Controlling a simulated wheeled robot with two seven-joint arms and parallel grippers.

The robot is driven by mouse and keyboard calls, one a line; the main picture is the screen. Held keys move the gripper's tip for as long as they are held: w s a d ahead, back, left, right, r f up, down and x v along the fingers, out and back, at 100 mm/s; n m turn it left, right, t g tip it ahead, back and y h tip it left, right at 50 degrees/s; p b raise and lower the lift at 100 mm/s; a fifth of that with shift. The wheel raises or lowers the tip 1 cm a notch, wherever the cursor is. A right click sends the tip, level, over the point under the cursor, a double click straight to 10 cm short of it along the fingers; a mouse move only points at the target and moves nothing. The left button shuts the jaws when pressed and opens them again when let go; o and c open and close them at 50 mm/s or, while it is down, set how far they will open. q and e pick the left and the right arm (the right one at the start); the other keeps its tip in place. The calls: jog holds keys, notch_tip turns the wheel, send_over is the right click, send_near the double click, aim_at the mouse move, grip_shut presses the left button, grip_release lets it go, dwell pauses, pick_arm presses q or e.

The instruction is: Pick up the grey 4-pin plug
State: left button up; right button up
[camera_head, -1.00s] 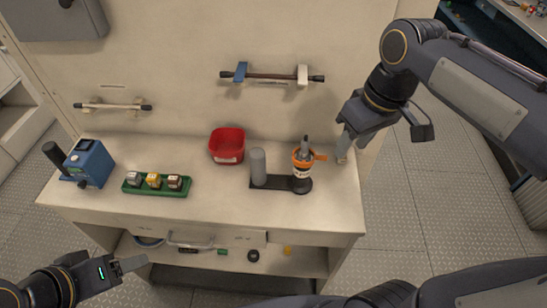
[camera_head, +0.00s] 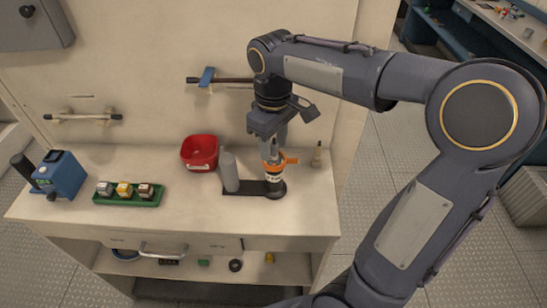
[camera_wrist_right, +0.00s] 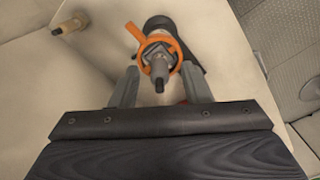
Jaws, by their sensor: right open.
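A grey plug-like piece with a dark tip (camera_wrist_right: 160,72) stands in an orange ring with a side handle (camera_wrist_right: 172,42), on a black base; I take it for the grey 4-pin plug, but its pins cannot be made out. In the head view the orange ring (camera_head: 271,163) is on the table's right part. My right gripper (camera_head: 277,148) is open, pointing down just above it and hiding most of the plug. In the right wrist view, the open fingers (camera_wrist_right: 160,70) are either side of the plug, apart from it. My left gripper is not in view.
A grey cylinder (camera_head: 230,172) stands on the same black base, left of the ring. A small beige piece with dark tip (camera_head: 317,156) stands to its right. A red bin (camera_head: 200,154), a green tray (camera_head: 128,199) of small blocks and a blue device (camera_head: 61,175) are leftward.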

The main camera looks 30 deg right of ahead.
jog(key=shift+f, duration=0.4)
jog(key=shift+c, duration=0.3)
grip_shut()
jog(key=shift+r, duration=0.1)
